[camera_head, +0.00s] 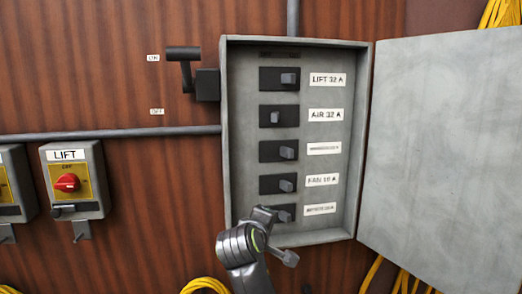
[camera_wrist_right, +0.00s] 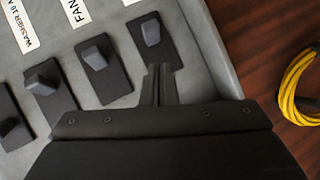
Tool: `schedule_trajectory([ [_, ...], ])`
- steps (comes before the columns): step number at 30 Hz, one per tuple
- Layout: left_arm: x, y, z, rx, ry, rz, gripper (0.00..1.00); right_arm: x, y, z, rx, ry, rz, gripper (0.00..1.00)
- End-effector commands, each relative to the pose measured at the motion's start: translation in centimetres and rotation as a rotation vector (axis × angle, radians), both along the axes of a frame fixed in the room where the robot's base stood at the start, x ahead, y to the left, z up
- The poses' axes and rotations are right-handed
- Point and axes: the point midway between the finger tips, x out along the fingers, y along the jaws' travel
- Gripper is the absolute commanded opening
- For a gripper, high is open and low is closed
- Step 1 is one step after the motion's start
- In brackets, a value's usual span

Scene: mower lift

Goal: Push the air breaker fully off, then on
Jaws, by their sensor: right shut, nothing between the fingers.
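The air breaker (camera_head: 276,116) is the second from the top in the open grey panel, beside the label "AIR 32 A". My left gripper is not in view.
The panel door (camera_head: 442,150) hangs open to the right. A lever handle (camera_head: 184,56) sticks out on the panel's left, by ON and OFF labels. The lift switch box (camera_head: 73,180) is farther left. The fan breaker (camera_head: 277,184) is just above my gripper. Yellow cables hang below.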

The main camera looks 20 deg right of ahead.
Motion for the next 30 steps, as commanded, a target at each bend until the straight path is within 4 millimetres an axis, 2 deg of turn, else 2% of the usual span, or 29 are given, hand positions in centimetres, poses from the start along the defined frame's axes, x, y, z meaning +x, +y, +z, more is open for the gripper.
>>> schedule_trajectory([
  [1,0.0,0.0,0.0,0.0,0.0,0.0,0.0,0.7,0.6,2.4,-0.034,-0.014,0.002,0.0],
  [9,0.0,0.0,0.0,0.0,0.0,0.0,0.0,1.8,3.4,14.3,-0.229,-0.053,-0.024,0.0],
  [12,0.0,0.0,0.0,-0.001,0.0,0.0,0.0,1.5,4.4,18.2,-0.292,-0.064,-0.04,0.0],
  [15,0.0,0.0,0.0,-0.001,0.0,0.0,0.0,1.1,5.2,21.4,-0.342,-0.069,-0.057,0.0],
  [18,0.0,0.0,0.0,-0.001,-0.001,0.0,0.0,0.6,5.7,23.6,-0.376,-0.074,-0.07,0.0],
  [21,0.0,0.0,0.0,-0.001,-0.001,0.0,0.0,0.3,6.0,24.9,-0.395,-0.076,-0.078,0.0],
  [30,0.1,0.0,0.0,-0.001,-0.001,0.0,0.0,0.2,6.2,25.4,-0.405,-0.075,-0.082,0.0],
])
